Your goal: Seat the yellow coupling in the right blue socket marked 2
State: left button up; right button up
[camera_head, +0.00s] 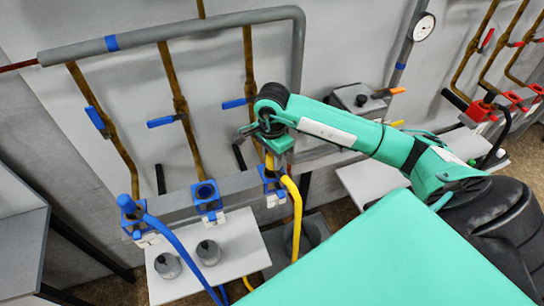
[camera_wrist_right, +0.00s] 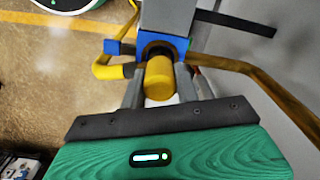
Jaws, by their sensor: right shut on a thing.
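My right gripper (camera_head: 268,150) is above the right blue socket (camera_head: 272,181) of the blue row. It is shut on the yellow coupling (camera_head: 270,163). In the right wrist view the coupling (camera_wrist_right: 158,80) sits between the two fingers (camera_wrist_right: 160,88), with the blue socket (camera_wrist_right: 178,45) right behind it and a dark opening around its far end. I cannot tell how deep the coupling sits. The yellow hose (camera_head: 297,205) hangs from it and also shows in the right wrist view (camera_wrist_right: 104,70). My left gripper is out of view.
The middle blue socket (camera_head: 207,194) is empty. A blue coupling with a blue hose (camera_head: 180,240) is at the left socket. Two grey caps (camera_head: 208,252) lie on the white shelf (camera_head: 240,240). Brown pipes with blue levers (camera_head: 165,121) rise behind. Red valves (camera_head: 481,110) are far right.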

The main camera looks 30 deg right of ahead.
jog(key=shift+f+b, duration=0.25)
jog(key=shift+b, duration=0.2)
dwell(0.4)
jog(key=o, duration=1.2)
jog(key=shift+o, duration=0.2)
notch_tip(320, 180, up, 14)
jog(key=b, duration=0.2)
jog(key=shift+f, duration=0.2)
